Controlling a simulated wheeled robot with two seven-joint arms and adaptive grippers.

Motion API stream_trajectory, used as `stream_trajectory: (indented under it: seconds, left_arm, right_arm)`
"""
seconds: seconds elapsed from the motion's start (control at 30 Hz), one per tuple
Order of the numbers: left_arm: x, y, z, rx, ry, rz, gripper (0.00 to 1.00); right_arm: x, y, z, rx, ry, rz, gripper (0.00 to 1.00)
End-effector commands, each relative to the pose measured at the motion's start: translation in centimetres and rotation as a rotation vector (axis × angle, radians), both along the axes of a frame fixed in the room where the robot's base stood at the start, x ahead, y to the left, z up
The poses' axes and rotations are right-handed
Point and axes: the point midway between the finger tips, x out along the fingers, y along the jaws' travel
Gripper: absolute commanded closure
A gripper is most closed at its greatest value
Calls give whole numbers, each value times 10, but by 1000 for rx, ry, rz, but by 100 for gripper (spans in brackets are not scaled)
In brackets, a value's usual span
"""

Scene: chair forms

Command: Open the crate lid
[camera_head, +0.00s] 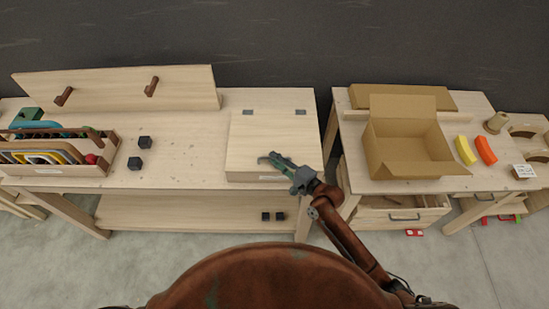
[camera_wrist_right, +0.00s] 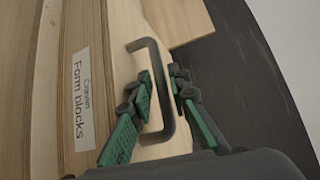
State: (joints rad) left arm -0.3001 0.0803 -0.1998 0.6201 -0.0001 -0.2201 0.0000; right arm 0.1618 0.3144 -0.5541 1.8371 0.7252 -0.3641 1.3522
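The crate (camera_head: 236,160) is a pale wooden box at the right end of the workbench. Its lid (camera_head: 262,130) lies flat, with two grey hinges along the back edge. A dark bar handle (camera_wrist_right: 163,95) shows in the right wrist view, beside the white "Form blocks" label (camera_wrist_right: 80,98). My right gripper (camera_head: 270,157), with green fingers, is over the front part of the lid. My left gripper is not in view.
An open cardboard box (camera_head: 408,148) stands on the right table, with yellow (camera_head: 464,150) and orange (camera_head: 486,150) blocks beside it. A wooden rack (camera_head: 60,170) and dark cubes (camera_head: 136,163) are left of the crate. The bench between cubes and crate is clear.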

Motion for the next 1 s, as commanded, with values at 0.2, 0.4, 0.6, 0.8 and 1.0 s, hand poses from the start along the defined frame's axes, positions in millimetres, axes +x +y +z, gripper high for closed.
stream_trajectory:
  seconds: [0.2, 0.4, 0.6, 0.8, 1.0]
  left_arm:
    - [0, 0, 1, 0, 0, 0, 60]
    - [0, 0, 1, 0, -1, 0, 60]
    - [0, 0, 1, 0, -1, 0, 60]
    - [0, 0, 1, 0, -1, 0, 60]
    - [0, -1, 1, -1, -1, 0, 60]
  right_arm:
    - [7, 8, -1, -1, 1, 0, 83]
    - [7, 8, -2, -1, 0, 0, 83]
    - [7, 7, -2, -1, 0, 0, 97]
    - [7, 7, -2, -1, 1, 0, 100]
    - [7, 7, -2, -1, 1, -1, 100]
